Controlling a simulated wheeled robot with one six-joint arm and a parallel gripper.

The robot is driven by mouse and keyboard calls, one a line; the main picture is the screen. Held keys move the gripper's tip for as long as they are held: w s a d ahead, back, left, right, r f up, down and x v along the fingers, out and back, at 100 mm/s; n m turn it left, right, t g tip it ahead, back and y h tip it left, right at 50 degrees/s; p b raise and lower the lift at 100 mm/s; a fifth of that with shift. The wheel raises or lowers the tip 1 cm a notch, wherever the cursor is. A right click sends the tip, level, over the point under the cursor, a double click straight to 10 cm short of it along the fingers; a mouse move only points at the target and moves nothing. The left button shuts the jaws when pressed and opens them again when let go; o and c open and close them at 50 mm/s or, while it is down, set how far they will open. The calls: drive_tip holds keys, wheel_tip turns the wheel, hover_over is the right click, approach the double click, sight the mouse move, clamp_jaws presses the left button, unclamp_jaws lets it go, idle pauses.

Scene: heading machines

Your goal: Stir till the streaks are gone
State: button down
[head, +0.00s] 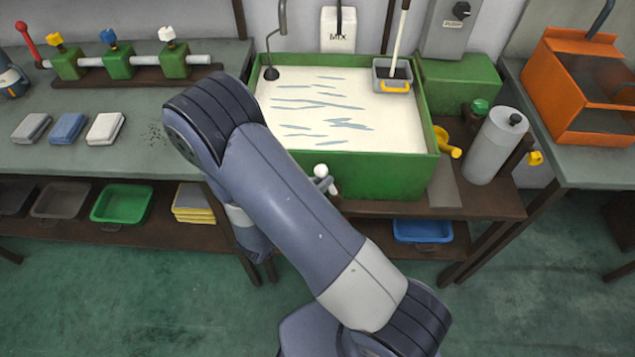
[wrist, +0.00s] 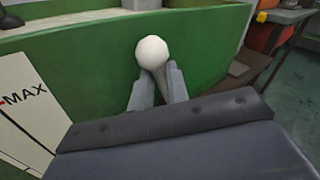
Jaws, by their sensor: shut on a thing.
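The green tank (head: 375,175) holds pale cream liquid (head: 350,85) with several blue-grey streaks (head: 320,104) across its surface. My gripper (wrist: 154,76) is low at the tank's front wall, its fingers shut on a round white knob (wrist: 152,52). The wrist view shows the knob in front of the green wall (wrist: 95,60); whether it is fixed to the wall I cannot tell. In the head view the knob (head: 321,170) shows just past my arm, which hides most of the gripper. A dark bent rod with a round foot (head: 271,72) stands at the tank's back left.
A grey basket with a yellow edge (head: 392,78) hangs on a pole inside the tank's back right. A white box marked MIX (head: 338,36) is behind. A grey cylinder (head: 492,150) stands right of the tank. Three folded cloths (head: 68,130) lie on the left bench.

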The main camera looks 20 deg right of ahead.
sight(358, 174)
drive_tip(key=d+m+y, duration=0.1)
drive_tip(key=d+m+b, duration=0.1)
drive_tip(key=s+d+y, duration=0.1)
drive_tip(key=shift+r+m+g+y+b, duration=0.3)
drive_tip(key=shift+r+m+g+b, duration=0.05)
drive_tip(key=shift+r+m+g, duration=0.05)
drive_tip(key=d+m+y+b, duration=0.1)
drive_tip(key=d+b, duration=0.1)
drive_tip(key=s+d+m+y+b, duration=0.1)
drive_tip(key=d+m+y+b, duration=0.1)
drive_tip(key=b, duration=0.1)
drive_tip(key=shift+s+f, duration=0.15)
idle(0.4)
drive_tip(key=c, duration=1.4)
unclamp_jaws()
drive_tip(key=shift+o, duration=0.2)
drive_tip(key=p+v, duration=0.2)
drive_tip(key=v, duration=0.8)
drive_tip(key=shift+s+r, duration=0.3)
drive_tip(key=shift+r, duration=0.05)
